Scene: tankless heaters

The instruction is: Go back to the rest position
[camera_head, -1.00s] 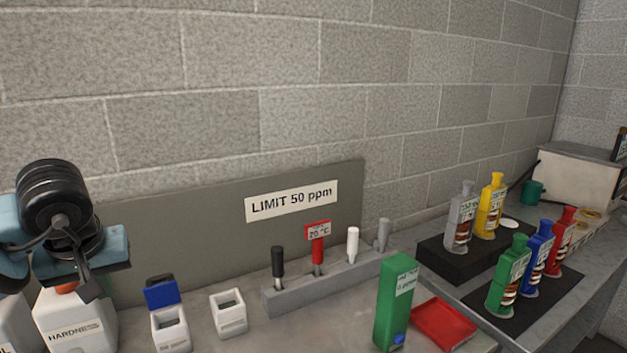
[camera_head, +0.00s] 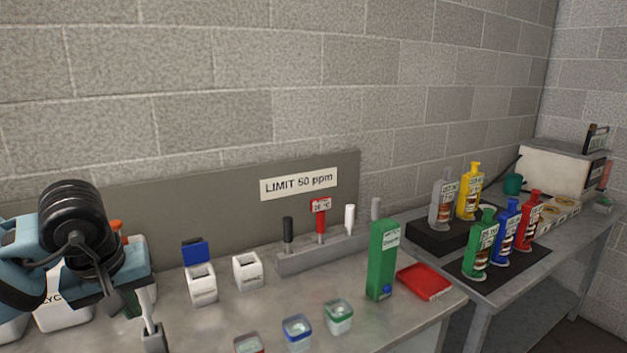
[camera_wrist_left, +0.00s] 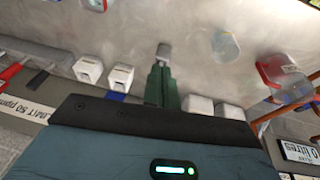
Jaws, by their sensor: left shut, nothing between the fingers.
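My left gripper (camera_head: 153,338) hangs at the lower left of the head view, in front of the grey bench. Its fingers are together and nothing is between them. In the left wrist view the closed gripper (camera_wrist_left: 163,52) points away over the bench, clear of the small white boxes. My blue and black left arm hides part of the white jugs behind it. My right gripper is not in view.
White jugs (camera_head: 62,308) stand behind my left arm. Two small white boxes (camera_head: 202,286), three small cups (camera_head: 297,332), a probe rack (camera_head: 310,258) and a green box (camera_head: 382,262) are on the bench. Coloured bottles (camera_head: 508,228) stand farther right.

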